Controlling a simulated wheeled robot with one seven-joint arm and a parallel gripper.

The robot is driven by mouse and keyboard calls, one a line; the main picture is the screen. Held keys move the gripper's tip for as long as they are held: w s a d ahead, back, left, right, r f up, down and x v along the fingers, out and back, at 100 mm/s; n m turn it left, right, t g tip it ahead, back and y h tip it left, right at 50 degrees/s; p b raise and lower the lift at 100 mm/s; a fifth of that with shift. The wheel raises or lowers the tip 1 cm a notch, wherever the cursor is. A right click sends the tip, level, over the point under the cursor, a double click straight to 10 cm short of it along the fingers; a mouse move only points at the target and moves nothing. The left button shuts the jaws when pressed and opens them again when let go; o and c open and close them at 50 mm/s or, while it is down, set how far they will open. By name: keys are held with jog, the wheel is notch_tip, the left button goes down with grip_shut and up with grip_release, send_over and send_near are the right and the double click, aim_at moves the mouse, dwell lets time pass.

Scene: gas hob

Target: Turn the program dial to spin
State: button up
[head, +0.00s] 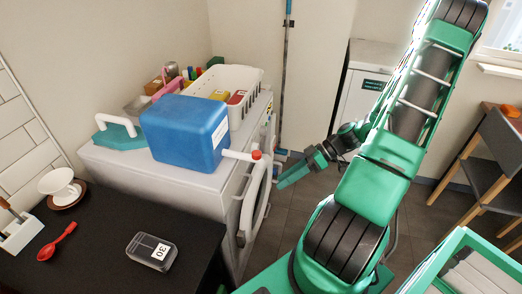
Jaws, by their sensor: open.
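A white washing machine (180,192) stands left of the middle in the head view, its front turned to the right and seen at a steep slant. Its rounded door ring (247,222) shows on that front. I cannot make out the program dial or its markings; the panel is seen too edge-on. My gripper (284,170) is open and empty, held to the right of the machine's front near the upper part of the door. Its green fingers point left toward the machine. From this view I cannot tell whether they touch it.
A blue canister (185,130) with a red-tipped white spout overhanging the front edge stands on the machine. Behind it is a white basket (246,82) with bottles and boxes. A dark counter (100,250) fills the lower left. Floor at right of the machine is partly open.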

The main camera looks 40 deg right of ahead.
jog(key=w+d+t+y, duration=0.1)
jog(key=w+d+t, duration=0.15)
jog(key=t, duration=0.25)
jog(key=n+t, duration=0.1)
jog(key=t, duration=0.4)
send_near(258, 148)
jog(key=shift+h, duration=0.3)
jog(key=x, duration=0.8)
jog(key=shift+c, duration=0.5)
jog(key=c, duration=0.9)
